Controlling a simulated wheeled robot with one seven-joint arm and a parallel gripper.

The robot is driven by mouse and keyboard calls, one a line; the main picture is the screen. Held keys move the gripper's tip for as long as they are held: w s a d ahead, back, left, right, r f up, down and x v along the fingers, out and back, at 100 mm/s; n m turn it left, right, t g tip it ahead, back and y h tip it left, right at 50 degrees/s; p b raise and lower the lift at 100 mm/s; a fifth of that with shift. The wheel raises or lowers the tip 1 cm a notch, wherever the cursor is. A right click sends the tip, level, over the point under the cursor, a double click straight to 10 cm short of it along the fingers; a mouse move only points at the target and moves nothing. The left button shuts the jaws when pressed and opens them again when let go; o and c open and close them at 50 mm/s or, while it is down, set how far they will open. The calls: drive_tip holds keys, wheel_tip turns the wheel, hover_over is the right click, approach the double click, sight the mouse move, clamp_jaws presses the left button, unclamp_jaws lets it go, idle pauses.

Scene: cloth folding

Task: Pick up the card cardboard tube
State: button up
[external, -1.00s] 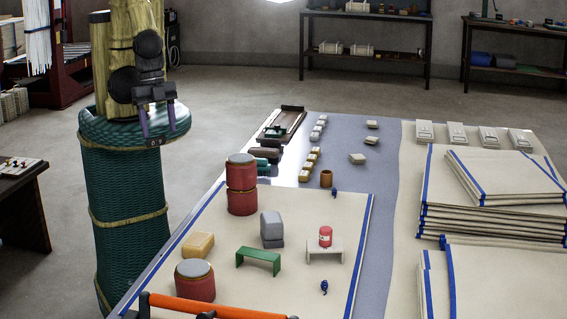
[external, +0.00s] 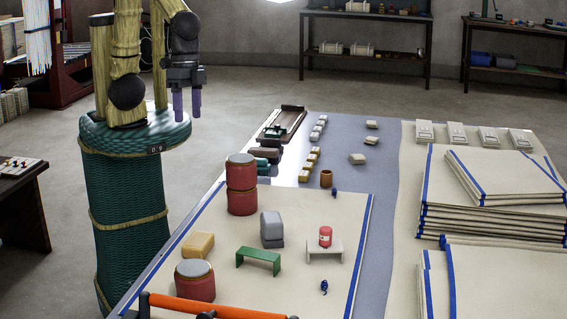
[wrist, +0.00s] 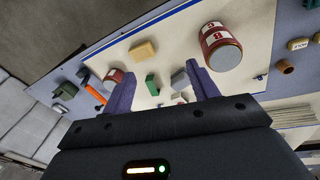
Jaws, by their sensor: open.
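A short brown cylinder with an open-looking top (external: 326,178), which looks like the cardboard tube, stands upright on the grey-blue strip of the table beyond the cream cloth. In the wrist view, a small brown cylinder (wrist: 285,67), probably the same one, is near the right edge, outside my fingers. My gripper (external: 187,106) is open and empty, pointing down above and left of the table, well apart from the tube. Its two purple fingers also frame the wrist view (wrist: 160,72), with the cloth far below them.
Small yellow blocks (external: 309,163) stand left of the tube. Blue-edged panels (external: 490,222) are stacked at right.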

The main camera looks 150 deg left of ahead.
drive_tip(key=w+a+f+n+h+b, duration=0.1)
drive_tip(key=w+a+n, duration=0.25)
drive_tip(key=a, duration=0.25)
drive_tip(key=w+a+n+h+b, duration=0.1)
drive_tip(key=w+a+n+b, duration=0.1)
drive_tip(key=w+a+n, duration=0.3)
drive_tip(key=n+t+h+b, duration=0.3)
drive_tip(key=n+t+b, duration=0.3)
drive_tip(key=n, duration=0.6)
hover_over(327, 178)
drive_tip(key=s+d+p, duration=0.1)
drive_tip(key=s+d, duration=0.1)
drive_tip(key=s+a+n+t+b, duration=0.2)
drive_tip(key=s+a+n+t, duration=0.2)
drive_tip(key=s+a, duration=0.75)
drive_tip(key=f, duration=0.7)
drive_tip(key=d+f, duration=0.1)
drive_tip(key=f, duration=0.6)
drive_tip(key=d+f, duration=0.1)
drive_tip(key=f, duration=0.6)
drive_tip(key=shift+s+d+p, duration=0.1)
drive_tip(key=shift+s+p, duration=0.2)
drive_tip(key=x, duration=1.2)
drive_tip(key=shift+w+b, duration=0.15)
drive_tip(key=shift+b, duration=0.25)
